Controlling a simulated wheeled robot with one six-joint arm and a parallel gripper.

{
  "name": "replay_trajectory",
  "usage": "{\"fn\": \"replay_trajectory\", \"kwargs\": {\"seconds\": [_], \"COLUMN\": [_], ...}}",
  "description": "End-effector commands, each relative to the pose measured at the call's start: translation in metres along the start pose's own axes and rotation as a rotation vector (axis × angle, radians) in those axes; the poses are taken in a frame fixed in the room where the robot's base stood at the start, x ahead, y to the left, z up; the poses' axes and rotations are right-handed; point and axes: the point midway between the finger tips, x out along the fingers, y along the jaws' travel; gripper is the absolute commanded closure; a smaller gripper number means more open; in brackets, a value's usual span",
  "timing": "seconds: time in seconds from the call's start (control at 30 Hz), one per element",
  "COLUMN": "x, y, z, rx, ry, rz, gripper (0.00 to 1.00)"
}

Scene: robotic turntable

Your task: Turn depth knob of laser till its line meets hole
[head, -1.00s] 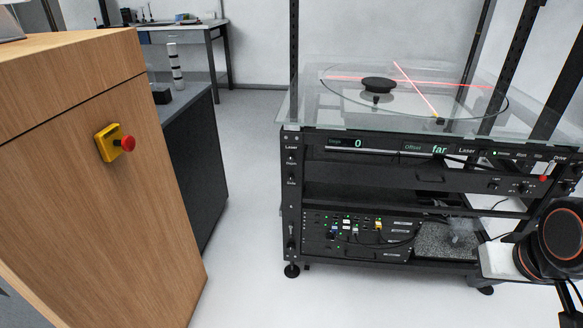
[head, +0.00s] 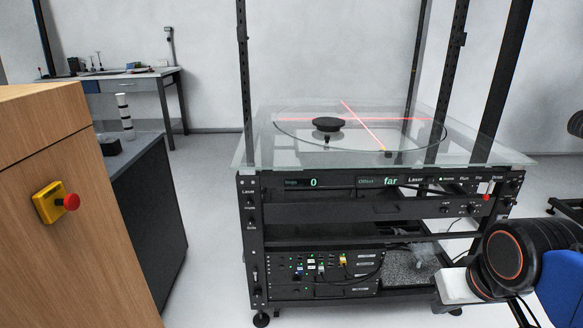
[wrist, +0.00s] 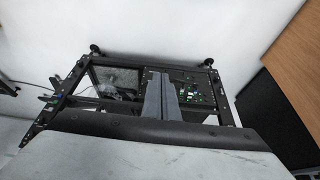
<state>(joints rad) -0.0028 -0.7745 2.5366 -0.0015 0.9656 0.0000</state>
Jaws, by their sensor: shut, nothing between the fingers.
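The turntable (head: 290,145) is a round glass disc on top of a black rack. Two red laser lines (head: 365,127) cross on it, right of a black round knob-like piece (head: 328,125). One line runs sideways, the other slants toward the front edge. I cannot make out the hole. Small laser controls sit on the rack's left post (head: 249,207); their labels are too small to read surely. The display (head: 350,182) reads 0 and "Offset far". In the wrist view my gripper (wrist: 157,76) is shut and empty, with the rack behind it, apart from the controls.
A wooden cabinet (head: 90,240) with a red stop button (head: 71,202) stands at left, a dark bench (head: 145,190) behind it. Clear floor (head: 205,240) lies between these and the rack. More knobs (head: 458,209) and a red button (head: 486,198) sit at the panel's right.

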Motion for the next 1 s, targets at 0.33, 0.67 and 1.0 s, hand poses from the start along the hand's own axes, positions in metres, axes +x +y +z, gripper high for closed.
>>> {"fn": "replay_trajectory", "kwargs": {"seconds": [0.33,0.67,1.0], "x": [0.0,0.0,0.03], "y": [0.0,0.0,-0.06], "z": [0.0,0.0,-0.075], "rx": [0.0,0.001,0.206], "ry": [0.0,0.0,0.125], "rz": [0.0,-0.001,-0.162], "gripper": [1.0,0.63,0.63]}}
